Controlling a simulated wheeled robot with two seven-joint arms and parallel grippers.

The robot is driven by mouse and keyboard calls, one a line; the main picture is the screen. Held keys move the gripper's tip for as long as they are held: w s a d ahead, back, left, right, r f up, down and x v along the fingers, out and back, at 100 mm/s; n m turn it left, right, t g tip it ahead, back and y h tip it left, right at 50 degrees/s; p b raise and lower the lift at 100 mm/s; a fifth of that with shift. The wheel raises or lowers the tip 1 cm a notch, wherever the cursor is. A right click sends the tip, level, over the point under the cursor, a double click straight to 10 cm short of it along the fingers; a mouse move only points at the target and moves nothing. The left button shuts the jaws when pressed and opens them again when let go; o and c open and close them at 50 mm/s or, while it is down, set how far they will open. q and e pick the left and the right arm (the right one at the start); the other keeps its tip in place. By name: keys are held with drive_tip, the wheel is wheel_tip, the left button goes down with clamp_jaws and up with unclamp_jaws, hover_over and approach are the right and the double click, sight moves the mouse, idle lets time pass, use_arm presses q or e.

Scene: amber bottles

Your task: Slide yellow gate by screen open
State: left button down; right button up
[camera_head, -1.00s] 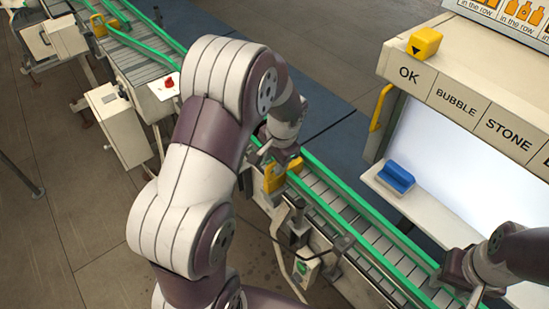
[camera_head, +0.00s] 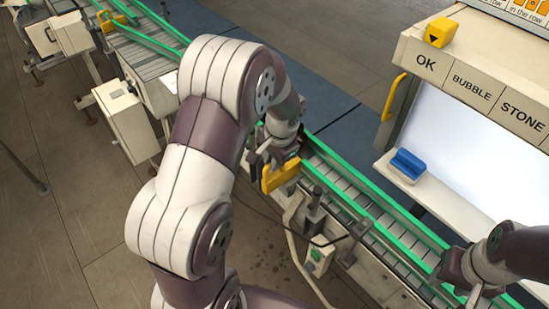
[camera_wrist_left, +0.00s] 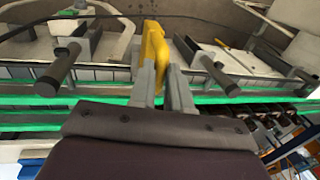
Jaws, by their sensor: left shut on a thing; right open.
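The yellow gate (camera_head: 281,177) is a flat plate at the near side of the green-railed conveyor (camera_head: 355,203), left of the lit white screen (camera_head: 450,150). My left gripper (camera_head: 266,166) is shut on it. In the left wrist view the gate (camera_wrist_left: 153,48) stands up between the two grey fingers of my left gripper (camera_wrist_left: 166,88). My arm hides part of the conveyor behind it. My right gripper (camera_head: 474,294) is open and empty over the conveyor at the lower right.
A blue block (camera_head: 408,164) lies on the white ledge below the screen. Posts and a small box with a green button (camera_head: 318,254) stand along the conveyor's near side.

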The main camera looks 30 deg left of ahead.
use_arm(q)
drive_tip(key=shift+w+d, duration=0.1)
drive_tip(key=shift+w, duration=0.15)
drive_tip(key=c, duration=1.1)
unclamp_jaws()
drive_tip(key=shift+f, duration=0.1)
drive_tip(key=shift+s+a, duration=0.3)
drive_tip(key=shift+s, duration=0.05)
drive_tip(key=shift+d+r, duration=0.1)
drive_tip(key=shift+r, duration=0.15)
wheel_tip(320, 180, up, 12)
drive_tip(key=d, duration=0.2)
drive_tip(key=shift+s, duration=0.4)
use_arm(e)
drive_tip(key=shift+w+f, duration=0.15)
drive_tip(key=shift+f, duration=0.05)
use_arm(q)
drive_tip(key=shift+s, duration=0.1)
